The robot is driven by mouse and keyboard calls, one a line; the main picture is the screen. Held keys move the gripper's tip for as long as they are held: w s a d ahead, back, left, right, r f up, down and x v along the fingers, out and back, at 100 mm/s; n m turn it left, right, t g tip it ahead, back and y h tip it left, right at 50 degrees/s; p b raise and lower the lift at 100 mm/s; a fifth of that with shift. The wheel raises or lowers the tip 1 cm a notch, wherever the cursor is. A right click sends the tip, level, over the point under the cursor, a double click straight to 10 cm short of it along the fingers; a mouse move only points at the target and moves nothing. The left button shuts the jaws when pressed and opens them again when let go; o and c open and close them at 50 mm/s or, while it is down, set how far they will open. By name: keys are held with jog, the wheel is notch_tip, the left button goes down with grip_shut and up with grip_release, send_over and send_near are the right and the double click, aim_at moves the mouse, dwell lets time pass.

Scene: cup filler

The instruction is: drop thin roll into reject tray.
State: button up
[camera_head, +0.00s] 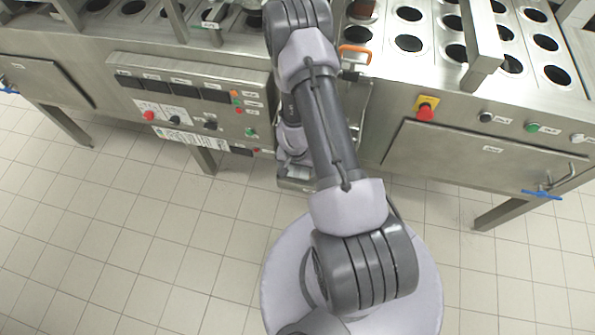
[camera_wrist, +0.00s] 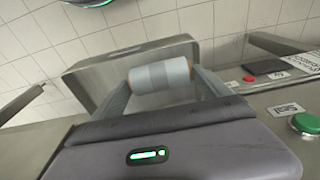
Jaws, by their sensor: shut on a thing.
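In the wrist view, the thin roll (camera_wrist: 160,76) is a pale grey cylinder with a darker band and brownish ends. My gripper (camera_wrist: 161,80) is shut on it, with one finger at each end. The roll lies crosswise between the fingers. An open metal tray (camera_wrist: 108,72) shows just beyond the roll, and the roll overlaps it in the picture. I cannot tell the height of the roll over the tray. In the head view my arm hides the roll and the fingertips.
A control panel (camera_head: 190,105) with buttons and displays is left of my arm in the head view. A steel machine top with round cup holes (camera_head: 408,43) is at the right, with a red stop button (camera_head: 426,112) on its front. Tiled floor (camera_head: 120,230) is clear at left.

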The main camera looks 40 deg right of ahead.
aim_at(297, 170)
notch_tip(297, 170, down, 2)
jog(key=shift+f+b, duration=0.15)
jog(key=shift+b, duration=0.15)
jog(key=shift+f+b, duration=0.55)
jog(key=o, duration=1.3)
jog(key=shift+c, duration=0.2)
notch_tip(297, 170, up, 13)
jog(key=s+a+p, duration=0.1)
jog(key=p, duration=0.6)
jog(key=shift+a, duration=0.15)
